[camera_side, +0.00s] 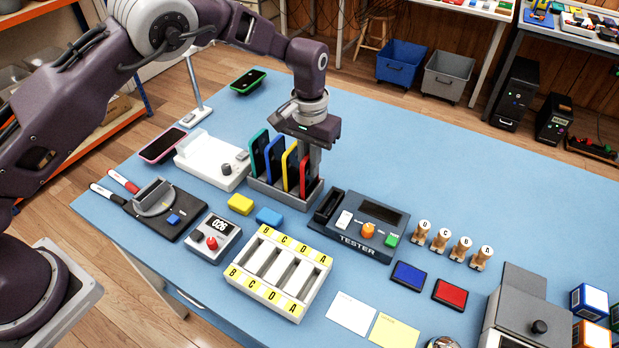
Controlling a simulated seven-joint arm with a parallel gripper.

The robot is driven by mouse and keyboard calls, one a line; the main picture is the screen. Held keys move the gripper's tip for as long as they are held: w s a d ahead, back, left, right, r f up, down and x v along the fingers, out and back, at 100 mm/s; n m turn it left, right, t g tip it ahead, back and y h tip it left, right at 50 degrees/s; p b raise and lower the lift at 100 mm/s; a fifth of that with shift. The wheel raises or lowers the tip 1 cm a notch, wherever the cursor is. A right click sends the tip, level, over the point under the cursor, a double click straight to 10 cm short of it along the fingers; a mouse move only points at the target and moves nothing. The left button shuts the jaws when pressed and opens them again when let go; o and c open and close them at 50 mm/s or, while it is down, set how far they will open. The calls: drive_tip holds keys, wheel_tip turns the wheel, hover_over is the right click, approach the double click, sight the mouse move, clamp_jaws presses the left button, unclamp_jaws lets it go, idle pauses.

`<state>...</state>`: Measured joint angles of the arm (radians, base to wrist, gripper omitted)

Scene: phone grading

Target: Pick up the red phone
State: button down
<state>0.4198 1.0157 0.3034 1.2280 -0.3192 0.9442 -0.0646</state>
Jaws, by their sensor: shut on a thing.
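The red phone (305,176) stands upright in the rightmost slot of a grey rack (262,189). My gripper (311,153) is above the right end of the rack, pointing down, with its fingers shut on the upper part of the red phone. The phone's lower end is still down at the rack; whether it touches the slot floor is hidden. To its left in the same rack stand a yellow phone (290,166), a blue phone (274,158) and a green phone (258,150).
The tester (365,224) stands close to the right of the rack. A lettered tray (278,272) and yellow (240,204) and blue (269,217) blocks lie in front. A white device (212,160) is close on the left. The table (420,150) behind and right is clear.

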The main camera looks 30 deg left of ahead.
drive_tip(key=shift+r, duration=2.2)
